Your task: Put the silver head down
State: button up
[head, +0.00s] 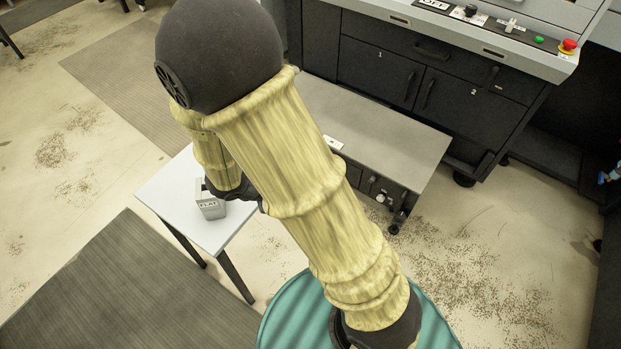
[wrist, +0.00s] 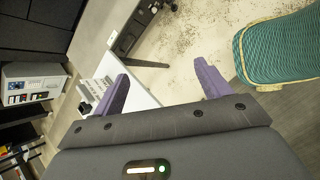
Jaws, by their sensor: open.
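The silver head (head: 210,206), a small grey block labelled FLAT, sits on a small white table (head: 165,196). In the wrist view a pale block with dark lettering, apparently the silver head (wrist: 92,88), shows just left of my left finger, partly covered by it. My gripper (wrist: 161,70) has its two purple fingers spread wide, with nothing between them but the white tabletop (wrist: 141,92) and floor behind. In the head view my arm hides most of the gripper, so I cannot tell its exact distance from the block.
A low grey-topped unit (head: 390,125) stands right of the white table, before a black cabinet machine (head: 430,75) with a red stop button. A teal ribbed surface (head: 290,310) is at the bottom. A dark mat (head: 120,290) lies on the floor at left.

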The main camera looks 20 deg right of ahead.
jog(key=s+d+r+m+y, duration=0.4)
jog(key=s+r+m+y, duration=0.1)
jog(key=m, duration=1.2)
jog(key=shift+r+y, duration=0.9)
jog(key=shift+r, duration=0.5)
